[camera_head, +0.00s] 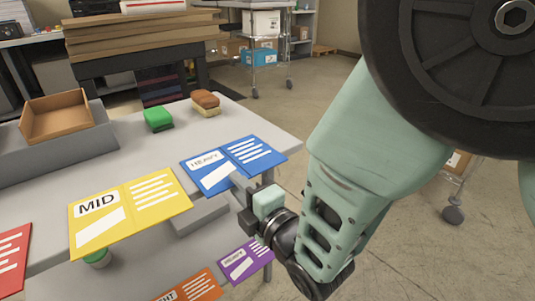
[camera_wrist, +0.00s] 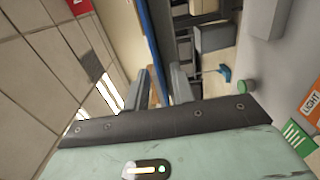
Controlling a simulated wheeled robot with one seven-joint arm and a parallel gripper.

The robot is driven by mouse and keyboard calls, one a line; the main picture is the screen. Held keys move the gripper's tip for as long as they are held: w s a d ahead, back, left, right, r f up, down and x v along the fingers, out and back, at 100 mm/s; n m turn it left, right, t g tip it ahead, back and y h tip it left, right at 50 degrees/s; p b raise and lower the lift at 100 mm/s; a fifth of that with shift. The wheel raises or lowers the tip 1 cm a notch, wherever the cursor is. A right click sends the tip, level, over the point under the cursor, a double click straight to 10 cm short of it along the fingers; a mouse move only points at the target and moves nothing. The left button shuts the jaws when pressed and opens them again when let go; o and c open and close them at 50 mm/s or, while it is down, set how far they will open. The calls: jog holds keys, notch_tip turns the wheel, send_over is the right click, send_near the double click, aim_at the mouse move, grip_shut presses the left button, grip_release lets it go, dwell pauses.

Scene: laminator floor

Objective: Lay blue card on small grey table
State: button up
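In the wrist view the blue card (camera_wrist: 156,50) shows edge-on as a thin blue strip. My gripper (camera_head: 243,189) is at the card's front edge. In the wrist view my gripper's fingers (camera_wrist: 160,80) stand apart, one on each side of the strip, with gaps visible. I cannot tell which surface is the small grey table.
A yellow MID card (camera_head: 130,208) lies left of the blue card. Purple (camera_head: 245,260) and orange (camera_head: 192,287) cards lie lower down in front. Green (camera_head: 158,118) and brown (camera_head: 205,103) blocks and a cardboard tray (camera_head: 57,115) stand behind.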

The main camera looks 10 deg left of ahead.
jog(key=shift+r, duration=0.1)
jog(key=p+v, duration=0.6)
jog(key=v, duration=0.6)
jog(key=shift+r, duration=0.15)
